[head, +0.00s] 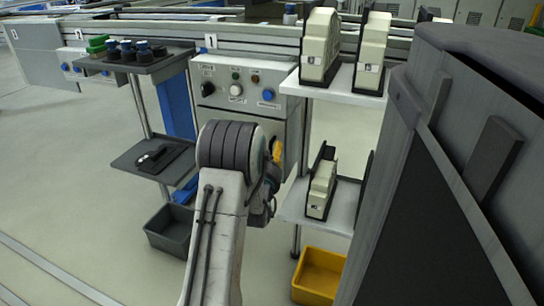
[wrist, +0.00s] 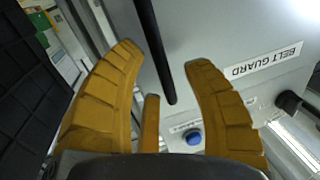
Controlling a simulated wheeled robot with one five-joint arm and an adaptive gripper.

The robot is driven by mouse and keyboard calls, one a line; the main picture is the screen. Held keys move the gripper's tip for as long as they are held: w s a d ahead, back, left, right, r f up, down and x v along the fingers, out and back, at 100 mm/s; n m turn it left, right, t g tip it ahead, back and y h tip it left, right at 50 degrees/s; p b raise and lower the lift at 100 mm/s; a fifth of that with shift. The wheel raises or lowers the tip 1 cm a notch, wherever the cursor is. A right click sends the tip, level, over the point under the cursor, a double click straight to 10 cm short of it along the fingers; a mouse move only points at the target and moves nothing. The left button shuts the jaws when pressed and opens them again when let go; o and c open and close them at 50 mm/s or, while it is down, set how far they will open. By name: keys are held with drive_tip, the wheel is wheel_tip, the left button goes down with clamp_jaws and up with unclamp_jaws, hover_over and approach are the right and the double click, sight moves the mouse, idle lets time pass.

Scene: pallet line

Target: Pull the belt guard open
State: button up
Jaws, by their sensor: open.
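The belt guard is a pale grey panel (wrist: 215,35) with a white "BELT GUARD" label (wrist: 265,62), upside down in the wrist view. A dark straight bar (wrist: 157,50), which looks like its handle, runs in from the top edge and ends between my fingers. My gripper (wrist: 165,57) is open, with one yellow finger on each side of the bar; no clear contact shows. In the head view, only a bit of yellow finger (head: 277,150) shows past my arm, in front of the grey cabinet. My arm hides the bar and most of the cabinet front there.
A control panel (head: 238,87) with a knob and buttons is above my gripper. White shelves (head: 345,90) with cream machine parts stand close on the right, over a yellow bin (head: 319,276). A grey shelf (head: 150,160) and grey bin (head: 170,229) are left. Floor at left is clear.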

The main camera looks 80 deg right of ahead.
drive_tip(key=shift+d, duration=0.35)
clamp_jaws()
idle(0.4)
